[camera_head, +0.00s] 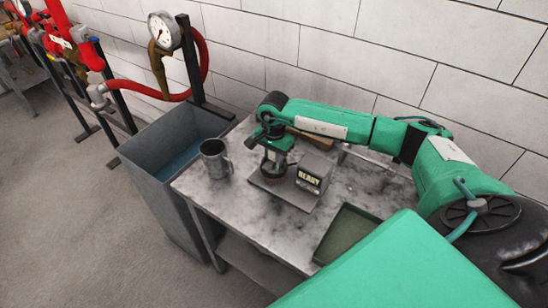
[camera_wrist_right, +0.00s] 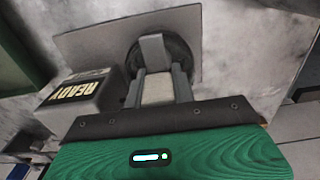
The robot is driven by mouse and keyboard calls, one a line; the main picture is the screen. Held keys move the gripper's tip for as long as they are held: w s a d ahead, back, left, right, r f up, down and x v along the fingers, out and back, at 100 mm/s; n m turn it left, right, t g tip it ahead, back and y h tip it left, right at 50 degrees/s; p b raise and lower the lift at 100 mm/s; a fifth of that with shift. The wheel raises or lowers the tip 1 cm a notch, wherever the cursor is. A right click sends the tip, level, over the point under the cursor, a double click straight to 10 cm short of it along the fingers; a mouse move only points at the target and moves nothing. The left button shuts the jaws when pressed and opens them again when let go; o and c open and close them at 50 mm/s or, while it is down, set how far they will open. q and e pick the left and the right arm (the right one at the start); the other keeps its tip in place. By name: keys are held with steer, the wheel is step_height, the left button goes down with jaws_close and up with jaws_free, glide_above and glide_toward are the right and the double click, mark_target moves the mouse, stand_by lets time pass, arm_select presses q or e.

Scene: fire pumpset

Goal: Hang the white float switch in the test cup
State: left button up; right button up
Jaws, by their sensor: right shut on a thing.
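My right gripper (camera_head: 273,160) points down over the grey metal plate (camera_head: 298,200) on the table. In the right wrist view its two fingers (camera_wrist_right: 160,88) are closed on a pale block (camera_wrist_right: 157,91), which I take to be the white float switch. Just beyond the fingertips is a dark round piece (camera_wrist_right: 181,55) on the plate, partly hidden; I cannot tell whether the held thing touches it. A grey metal cup (camera_head: 214,160) with a handle stands upright on the table, left of the gripper and apart from it. My left gripper is not in view.
A box reading READY (camera_head: 312,174) stands on the plate, close right of the gripper. A green tray (camera_head: 345,234) lies near the table's front. A grey water tank (camera_head: 165,178) stands left of the table. A pressure gauge (camera_head: 164,31) and red hose are behind it.

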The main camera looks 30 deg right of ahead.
steer(key=o, duration=1.1)
steer(key=shift+r, duration=0.1)
steer(key=shift+w+r, duration=0.1)
steer(key=shift+r, duration=0.15)
step_height(320, 180, up, 13)
steer(key=b, duration=0.3)
steer(key=shift+r, duration=0.1)
